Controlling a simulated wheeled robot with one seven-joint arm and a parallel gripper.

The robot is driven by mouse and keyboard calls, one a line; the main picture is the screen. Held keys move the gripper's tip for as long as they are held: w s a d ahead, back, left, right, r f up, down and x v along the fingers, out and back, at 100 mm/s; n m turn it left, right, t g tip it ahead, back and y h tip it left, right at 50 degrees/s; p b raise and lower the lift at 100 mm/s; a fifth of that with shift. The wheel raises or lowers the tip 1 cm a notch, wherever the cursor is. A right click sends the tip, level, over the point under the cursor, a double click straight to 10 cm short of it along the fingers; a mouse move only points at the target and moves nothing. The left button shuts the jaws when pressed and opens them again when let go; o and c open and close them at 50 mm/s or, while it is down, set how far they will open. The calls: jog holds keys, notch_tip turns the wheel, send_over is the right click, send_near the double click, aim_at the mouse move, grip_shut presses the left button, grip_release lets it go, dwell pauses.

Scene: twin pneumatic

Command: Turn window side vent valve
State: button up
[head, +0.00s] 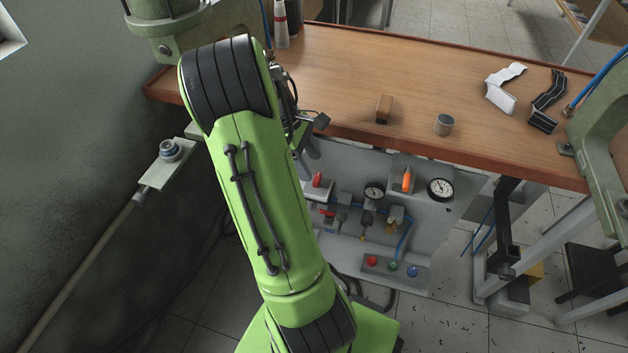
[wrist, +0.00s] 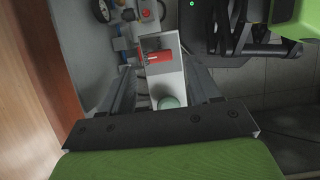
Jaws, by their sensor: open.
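In the head view, a red valve handle (head: 317,179) stands on a light-grey bracket at the left of the pneumatic panel, the side nearer the window. A red handle (wrist: 157,57) on a pale bracket shows in the wrist view, between and just beyond the fingers. My gripper (wrist: 160,76) is open, with one finger on each side of the bracket, and nothing is held. In the head view my arm hides most of the gripper. A second red handle (head: 327,213) sits lower on the panel, and an orange handle (head: 407,180) is to the right.
The wooden bench (head: 440,85) overhangs the panel (head: 440,235). The panel carries a gauge (head: 440,189), blue tubing and coloured buttons (head: 392,266). A wooden block (head: 384,108) and a metal cup (head: 444,124) stand near the bench edge. A pale-green round part (wrist: 170,102) lies between my fingers' bases.

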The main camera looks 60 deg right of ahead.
aim_at(317, 177)
jog(key=b+x, duration=0.1)
jog(key=x, duration=0.3)
jog(key=shift+s+f, duration=0.15)
jog(key=shift+f, duration=0.1)
jog(key=c, duration=1)
jog(key=shift+r, duration=0.1)
jog(key=shift+c, duration=0.2)
